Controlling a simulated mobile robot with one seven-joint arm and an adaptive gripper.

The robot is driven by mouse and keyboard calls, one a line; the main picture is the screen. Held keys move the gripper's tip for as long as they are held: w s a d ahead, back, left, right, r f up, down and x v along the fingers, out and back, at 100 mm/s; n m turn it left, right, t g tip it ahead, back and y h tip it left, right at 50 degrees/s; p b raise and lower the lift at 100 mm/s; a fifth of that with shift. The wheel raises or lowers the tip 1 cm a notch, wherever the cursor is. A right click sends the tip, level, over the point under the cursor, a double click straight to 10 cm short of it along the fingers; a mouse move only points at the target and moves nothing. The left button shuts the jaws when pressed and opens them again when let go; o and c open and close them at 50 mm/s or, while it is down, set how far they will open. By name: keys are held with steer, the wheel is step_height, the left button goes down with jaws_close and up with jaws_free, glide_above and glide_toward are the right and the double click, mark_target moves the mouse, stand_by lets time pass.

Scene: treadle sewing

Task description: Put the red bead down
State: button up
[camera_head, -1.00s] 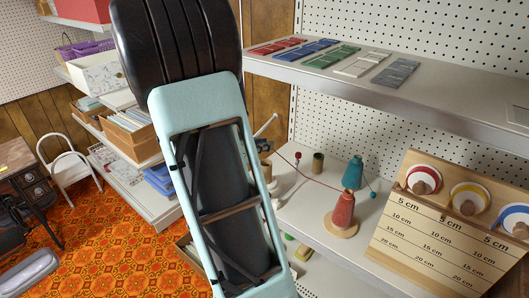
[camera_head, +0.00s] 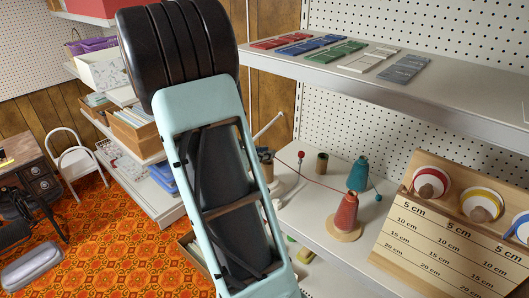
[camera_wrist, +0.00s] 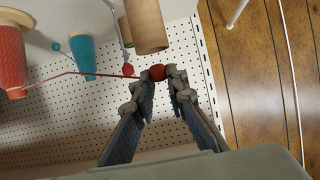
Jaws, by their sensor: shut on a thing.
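My gripper (camera_wrist: 158,75) is shut on a red bead (camera_wrist: 157,72) at its fingertips in the wrist view. A red thread runs from this bead to the red spool (camera_wrist: 10,60). In the head view, the red spool (camera_head: 346,212) stands on a round wooden base on the shelf, and its thread stretches left to my gripper (camera_head: 266,157). The held bead cannot be made out clearly there. A second small red ball (camera_wrist: 127,70) tops a thin pale rod in the wrist view, and it also shows in the head view (camera_head: 301,154).
A teal spool (camera_head: 358,175) with a teal bead (camera_head: 378,198) stands behind the red one. A brown cylinder (camera_head: 322,163) stands farther back. A slotted wooden measuring board (camera_head: 440,232) is at the right. An upper shelf (camera_head: 420,95) overhangs the back.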

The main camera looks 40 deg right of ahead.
steer(key=shift+f, duration=0.4)
steer(key=o, duration=0.7)
steer(key=shift+c, duration=0.2)
steer(key=shift+r, duration=0.1)
steer(key=shift+r, duration=0.8)
steer(key=v, duration=1.2)
steer(key=shift+f, duration=0.15)
